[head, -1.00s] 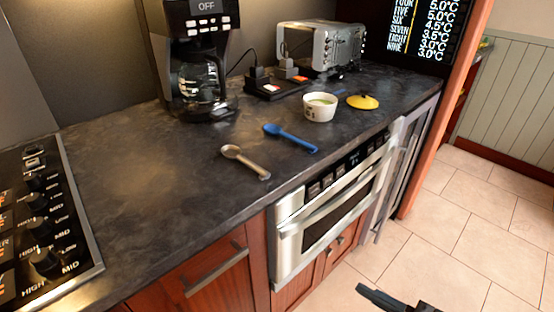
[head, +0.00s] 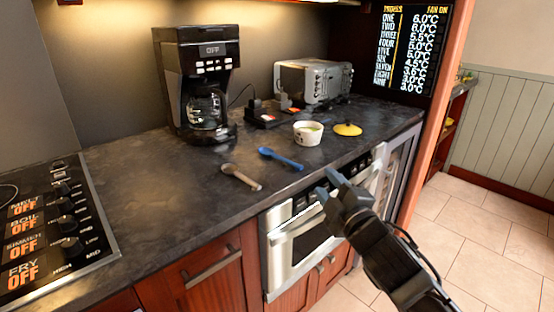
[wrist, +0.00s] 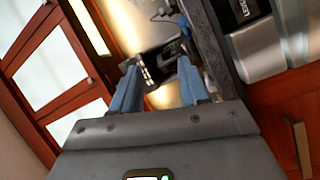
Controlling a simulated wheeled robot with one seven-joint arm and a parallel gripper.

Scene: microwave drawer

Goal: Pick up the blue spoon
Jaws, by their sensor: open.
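The blue spoon (head: 282,159) lies flat on the dark countertop (head: 165,205), near its front edge, with its bowl to the left. A grey-brown spoon (head: 241,177) lies to its left and closer to the edge. My gripper (head: 326,184) is open and empty in front of the counter's edge, to the right of and apart from the blue spoon. In the wrist view my gripper's two blue-grey fingers (wrist: 158,68) stand apart with nothing between them. A small blue patch past the right finger may be the blue spoon; I cannot tell.
A white bowl (head: 308,133) and a yellow lid (head: 347,129) sit behind the blue spoon. A coffee maker (head: 198,80), a toaster (head: 312,81) and a black device (head: 266,118) stand farther back. The microwave drawer (head: 290,250) is below the counter edge.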

